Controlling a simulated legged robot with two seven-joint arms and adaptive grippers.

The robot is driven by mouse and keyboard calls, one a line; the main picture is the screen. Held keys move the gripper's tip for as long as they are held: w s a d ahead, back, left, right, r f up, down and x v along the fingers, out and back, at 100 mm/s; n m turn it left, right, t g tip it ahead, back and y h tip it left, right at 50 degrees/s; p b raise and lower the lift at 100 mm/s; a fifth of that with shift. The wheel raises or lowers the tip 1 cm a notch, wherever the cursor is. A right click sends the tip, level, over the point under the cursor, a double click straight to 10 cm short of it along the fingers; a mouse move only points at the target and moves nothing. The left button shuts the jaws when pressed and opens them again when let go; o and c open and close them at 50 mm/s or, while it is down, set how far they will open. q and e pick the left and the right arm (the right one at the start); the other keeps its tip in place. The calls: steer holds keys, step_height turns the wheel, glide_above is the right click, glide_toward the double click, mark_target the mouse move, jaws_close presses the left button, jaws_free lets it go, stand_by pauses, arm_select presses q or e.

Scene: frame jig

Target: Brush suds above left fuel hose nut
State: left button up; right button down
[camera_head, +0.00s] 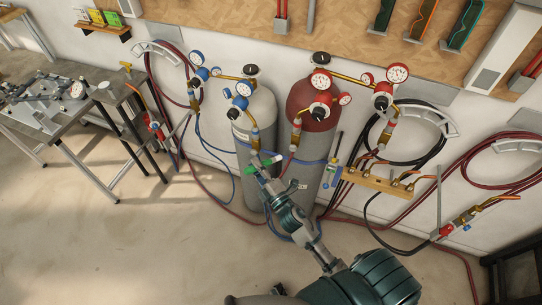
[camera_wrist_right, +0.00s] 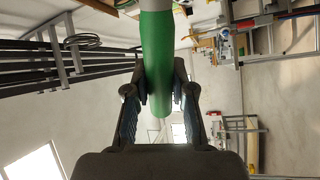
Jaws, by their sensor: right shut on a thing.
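My right gripper (camera_head: 264,170) is shut on a green-handled brush (camera_head: 256,169) in front of the grey cylinder. In the right wrist view the green handle (camera_wrist_right: 157,60) runs upright between the two fingers (camera_wrist_right: 158,95); the bristles cannot be made out. The red cylinder (camera_head: 308,107) carries a regulator with red gauges, and a brass hose fitting (camera_head: 296,136) hangs below it, up and right of the gripper. Another red-gauge regulator (camera_head: 382,101) sits further right, with a brass fitting (camera_head: 387,133) below. I cannot tell which nut is meant, and no suds are discernible. My left gripper is out of view.
The grey cylinder (camera_head: 259,106) with blue gauges stands close behind the brush. Red and blue hoses hang around both cylinders. A wooden manifold block (camera_head: 377,182) with copper pipes is at right. A metal workbench (camera_head: 70,120) stands at left. The front floor is open.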

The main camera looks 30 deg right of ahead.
steer(key=shift+w, duration=0.1)
steer(key=w+d, duration=0.5)
steer(key=d, duration=0.1)
stand_by(0.4)
steer(key=shift+w+d, duration=0.65)
steer(key=shift+d, duration=0.1)
stand_by(0.6)
steer(key=s+d, duration=0.1)
steer(key=s+d+p, duration=0.1)
steer(key=s, duration=0.1)
steer(key=shift+s+d+r, duration=0.1)
steer(key=shift+s+d, duration=0.05)
steer(key=shift+d, duration=0.05)
stand_by(0.4)
